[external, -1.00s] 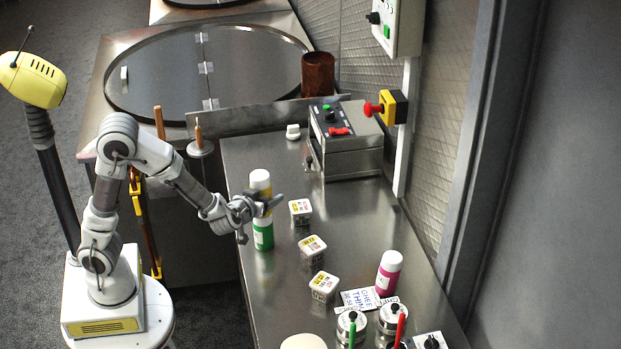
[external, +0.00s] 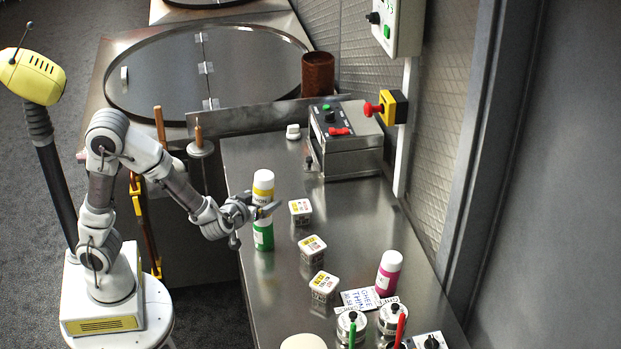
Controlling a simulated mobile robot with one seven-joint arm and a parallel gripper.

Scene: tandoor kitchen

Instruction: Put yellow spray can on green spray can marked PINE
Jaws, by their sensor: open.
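The yellow spray can (external: 263,187), with a white top, stands upright on top of the green spray can (external: 263,236) on the steel counter. The two look roughly in line, one above the other; the join between them is partly hidden by my gripper. My gripper (external: 264,211) is open beside the stack at the height of the join, its fingers reaching in from the left. I cannot tell whether a finger touches either can. The lettering on the green can is too small to read.
Several small white boxes (external: 312,248) stand right of the stack. A magenta can (external: 389,273), cards (external: 362,299) and lidded tins (external: 351,326) are nearer the front. A control box (external: 345,140) stands at the back. The counter's left edge is close to the stack.

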